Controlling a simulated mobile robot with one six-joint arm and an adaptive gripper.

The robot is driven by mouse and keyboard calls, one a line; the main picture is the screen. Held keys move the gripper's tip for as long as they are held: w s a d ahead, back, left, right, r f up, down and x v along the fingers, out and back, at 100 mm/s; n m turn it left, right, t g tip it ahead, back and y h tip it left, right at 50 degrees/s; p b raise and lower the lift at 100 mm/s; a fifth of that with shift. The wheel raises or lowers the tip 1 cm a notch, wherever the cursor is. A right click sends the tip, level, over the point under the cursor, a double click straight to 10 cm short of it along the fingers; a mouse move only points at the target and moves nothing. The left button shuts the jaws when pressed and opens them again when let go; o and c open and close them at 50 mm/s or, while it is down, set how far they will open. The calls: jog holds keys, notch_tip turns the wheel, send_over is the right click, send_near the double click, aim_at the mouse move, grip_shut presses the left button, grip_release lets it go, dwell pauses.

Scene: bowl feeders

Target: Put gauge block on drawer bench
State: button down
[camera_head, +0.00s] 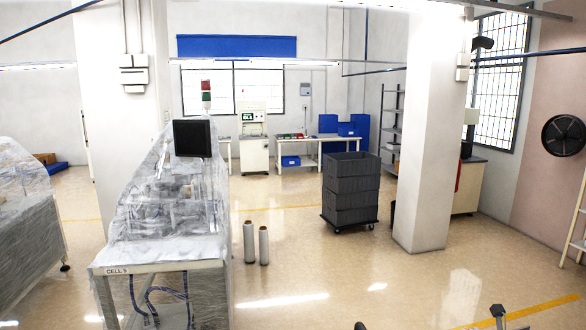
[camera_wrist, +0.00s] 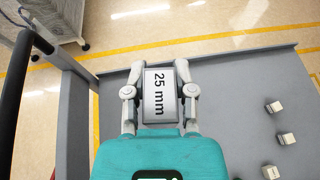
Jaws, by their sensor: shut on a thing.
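The gauge block (camera_wrist: 160,96) is a pale block with a grey edge, marked "25 mm", in the wrist view. My gripper (camera_wrist: 160,88) is shut on it, with one finger on each side. The block is over a grey flat surface (camera_wrist: 228,88); whether it touches that surface I cannot tell. No bench in the head view is clearly the drawer bench; a grey-topped bench (camera_head: 467,186) stands partly hidden behind the white pillar at the right.
Several small blocks (camera_wrist: 286,139) lie at the right of the grey surface. In the head view, a wrapped machine (camera_head: 165,215) stands at left, two rolls (camera_head: 249,242) beside it. Stacked grey crates (camera_head: 350,185) stand by the pillar (camera_head: 428,130).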

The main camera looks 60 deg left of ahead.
aim_at(473, 329)
notch_tip(473, 329, up, 13)
jog(key=p, duration=1.2)
jog(key=shift+r, duration=0.15)
jog(key=shift+a, duration=0.1)
